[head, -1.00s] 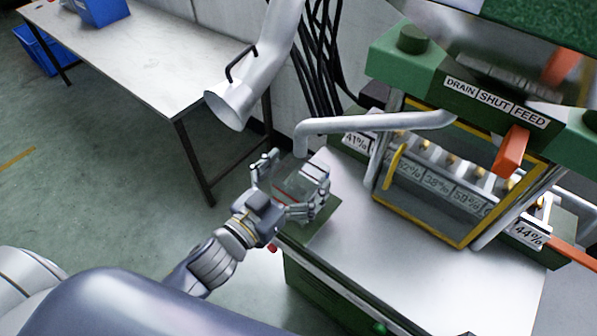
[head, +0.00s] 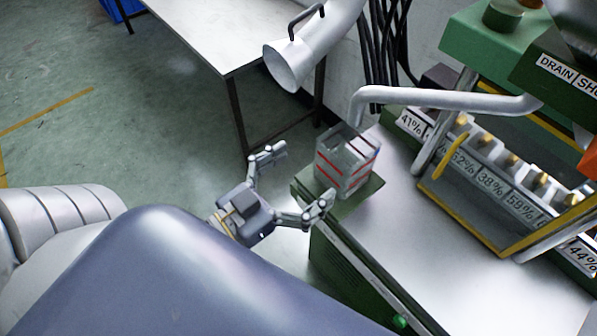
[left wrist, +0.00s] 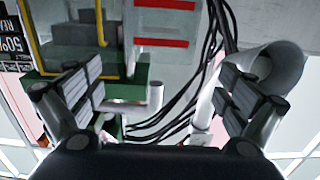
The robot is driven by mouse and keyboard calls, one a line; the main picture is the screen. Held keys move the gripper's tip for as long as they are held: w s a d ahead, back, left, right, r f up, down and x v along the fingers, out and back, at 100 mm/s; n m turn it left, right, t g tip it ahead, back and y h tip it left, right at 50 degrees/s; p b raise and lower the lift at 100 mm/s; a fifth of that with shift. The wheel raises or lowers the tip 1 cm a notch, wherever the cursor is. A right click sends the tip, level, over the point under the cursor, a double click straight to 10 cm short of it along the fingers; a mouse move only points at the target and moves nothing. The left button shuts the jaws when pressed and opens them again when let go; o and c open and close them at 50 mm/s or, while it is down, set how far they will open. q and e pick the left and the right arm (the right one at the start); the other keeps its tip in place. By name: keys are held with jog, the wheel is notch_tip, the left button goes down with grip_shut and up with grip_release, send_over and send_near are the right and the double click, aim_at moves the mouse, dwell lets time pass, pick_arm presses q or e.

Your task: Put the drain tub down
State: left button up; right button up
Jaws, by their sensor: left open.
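The drain tub (head: 345,163) is a clear, open-topped box with red stripes. It stands upright on a green ledge (head: 356,204) at the left end of the machine's bench, under the end of a bent grey pipe (head: 440,98). My left gripper (head: 293,174) is open and empty, to the left of the tub and apart from it. In the left wrist view the fingers of the left gripper (left wrist: 160,98) are spread wide, with part of the striped tub (left wrist: 164,30) beyond them. My right gripper is in neither view.
A machine with a yellow-framed window (head: 500,225) and percentage labels stands on the metal bench (head: 425,245) at right. A wide grey duct (head: 290,62) hangs above the tub's left. A white table (head: 215,30) stands behind. The floor at left is clear.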

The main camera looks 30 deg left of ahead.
pick_arm(q)
jog(key=shift+s+a, duration=0.15)
jog(key=shift+s, duration=0.35)
jog(key=s+a+f+n+g+y, duration=0.1)
jog(key=s+a+f+g+y, duration=0.2)
jog(key=f, duration=1.6)
jog(key=a+f+n+g+y, duration=0.15)
jog(key=a+f+g, duration=0.3)
jog(key=f, duration=1.55)
jog(key=s+d+f+g+y, duration=0.1)
jog(key=s+f+g, duration=0.7)
jog(key=s+f, duration=1.5)
jog(key=shift+d+f+m+y, duration=0.2)
jog(key=shift+m+y, duration=0.15)
jog(key=shift+m, duration=0.1)
